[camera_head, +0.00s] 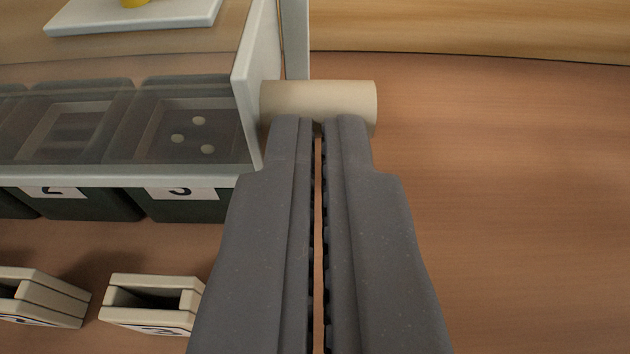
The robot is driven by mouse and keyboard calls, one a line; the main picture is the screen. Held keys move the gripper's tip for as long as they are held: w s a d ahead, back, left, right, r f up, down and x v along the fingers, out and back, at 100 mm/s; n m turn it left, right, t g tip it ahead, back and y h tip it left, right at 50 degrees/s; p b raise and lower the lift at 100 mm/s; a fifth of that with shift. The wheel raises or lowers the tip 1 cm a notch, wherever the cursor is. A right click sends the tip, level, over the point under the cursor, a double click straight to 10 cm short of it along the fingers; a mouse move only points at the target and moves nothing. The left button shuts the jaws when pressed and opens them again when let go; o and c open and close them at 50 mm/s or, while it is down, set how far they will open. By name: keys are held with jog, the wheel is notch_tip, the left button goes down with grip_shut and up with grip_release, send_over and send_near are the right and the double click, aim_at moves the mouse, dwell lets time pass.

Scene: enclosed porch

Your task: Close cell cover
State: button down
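A clear cover (100,122) with a pale frame lies over a row of dark green cells at the left. The cell labelled 3 (180,205) holds three small pale round pieces, seen through the cover. A beige cylinder (318,95) sticks out at the right side of the frame, like a handle. My gripper (319,122) points forward from the bottom, its fingers nearly together with a thin empty gap. The fingertips overlap the cylinder's lower edge in view. I cannot tell whether they touch it. The cylinder is wider than the gap and is not between the fingers.
Beige slotted blocks (150,300) stand on the wood at the lower left. A white board (135,14) with a yellow thing on it is at the top left. A pale post (296,40) rises behind the cylinder. The wooden surface at the right is clear.

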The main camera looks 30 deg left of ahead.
jog(key=shift+s+a+f+g, duration=0.1)
jog(key=shift+a+f+g, duration=0.25)
jog(key=shift+f, duration=0.4)
jog(key=shift+s+d, duration=0.1)
jog(key=shift+d, duration=0.1)
jog(key=p+v, duration=0.1)
jog(key=v, duration=1.3)
jog(key=shift+r, duration=0.25)
jog(key=shift+d+p, duration=0.1)
jog(key=shift+p, duration=0.2)
